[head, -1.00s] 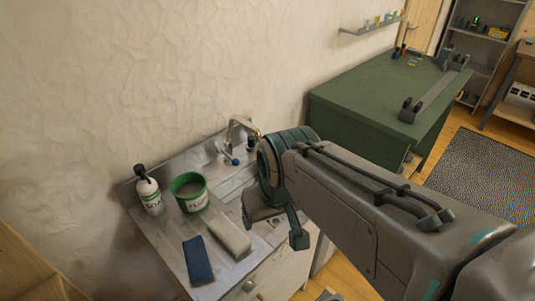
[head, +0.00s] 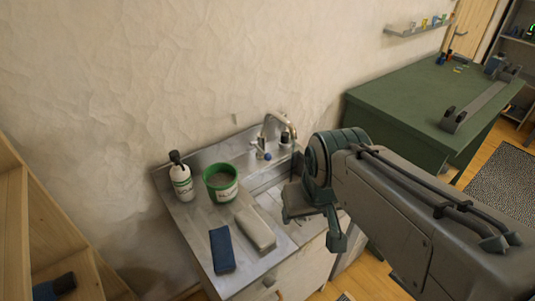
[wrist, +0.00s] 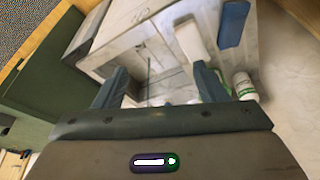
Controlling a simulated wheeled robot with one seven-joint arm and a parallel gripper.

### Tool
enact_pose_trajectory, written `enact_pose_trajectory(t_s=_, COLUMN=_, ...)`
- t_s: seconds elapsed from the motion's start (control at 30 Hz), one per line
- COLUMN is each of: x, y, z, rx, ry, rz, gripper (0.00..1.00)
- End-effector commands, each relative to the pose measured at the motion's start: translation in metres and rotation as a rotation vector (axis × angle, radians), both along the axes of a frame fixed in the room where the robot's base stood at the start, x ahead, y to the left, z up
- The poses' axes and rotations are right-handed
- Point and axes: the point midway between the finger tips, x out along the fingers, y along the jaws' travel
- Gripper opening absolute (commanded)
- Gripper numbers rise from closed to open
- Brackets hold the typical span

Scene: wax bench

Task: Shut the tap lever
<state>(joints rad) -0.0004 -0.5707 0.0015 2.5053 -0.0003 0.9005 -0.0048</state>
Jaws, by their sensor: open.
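The tap (head: 278,128) is a curved metal spout at the back of the sink unit, against the wall. A small lever with a blue end (head: 266,155) shows at its base; its exact position is too small to tell. My gripper (head: 318,225) is open and empty, above the front right part of the sink unit, apart from the tap and to its front right. In the wrist view the two fingers of my gripper (wrist: 158,88) stand wide apart over the sink basin (wrist: 150,85). The tap is not clear in the wrist view.
A white soap bottle (head: 181,178), a green tub (head: 221,183), a pale block (head: 256,228) and a blue cloth or sponge (head: 222,250) stand or lie on the left of the counter (head: 195,220). A green workbench (head: 400,105) stands at the right. A wooden shelf (head: 50,240) is at the left.

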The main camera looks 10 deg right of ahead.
Motion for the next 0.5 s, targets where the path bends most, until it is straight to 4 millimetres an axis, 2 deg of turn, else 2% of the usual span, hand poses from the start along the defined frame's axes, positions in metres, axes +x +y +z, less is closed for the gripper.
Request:
enact_pose_trajectory(t_s=0.03, x=0.0, y=0.001, z=-0.002, rx=0.005, ry=0.003, rz=-0.004, gripper=0.51)
enact_pose_trajectory(t_s=0.2, x=0.005, y=0.014, z=-0.022, rx=0.111, ry=0.048, rz=-0.077, gripper=0.03)
enact_pose_trajectory(t_s=0.23, x=0.007, y=0.018, z=-0.028, rx=0.146, ry=0.061, rz=-0.101, gripper=0.0)
enact_pose_trajectory(t_s=0.5, x=0.036, y=0.061, z=-0.074, rx=0.525, ry=0.199, rz=-0.392, gripper=0.0)
